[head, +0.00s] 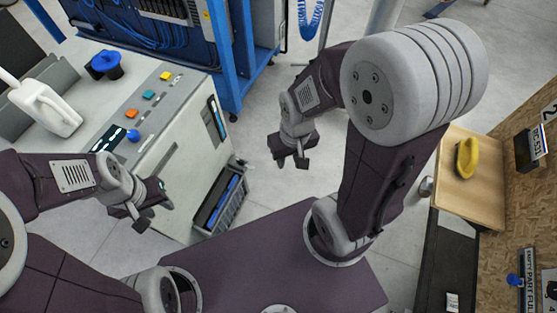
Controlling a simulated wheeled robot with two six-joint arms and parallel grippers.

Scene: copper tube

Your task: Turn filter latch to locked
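I cannot tell for sure which part is the filter latch. The grey machine (176,168) at left has a top strip with a blue knob (132,135), an orange button (131,113), a teal button (148,95) and a yellow button (166,76). A larger blue cap-like part (105,65) sits farther back on its top. My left gripper (153,217) is open and empty, below and to the right of the blue knob in the picture, apart from it. My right gripper (290,164) is open and empty over the floor, right of the machine.
A white jug (47,107) stands on the machine's left part. A dark crate (222,198) sits at the machine's right side. A blue rack (240,55) stands behind. At right, a wooden shelf (478,203) holds a yellow object (467,157). Floor between is clear.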

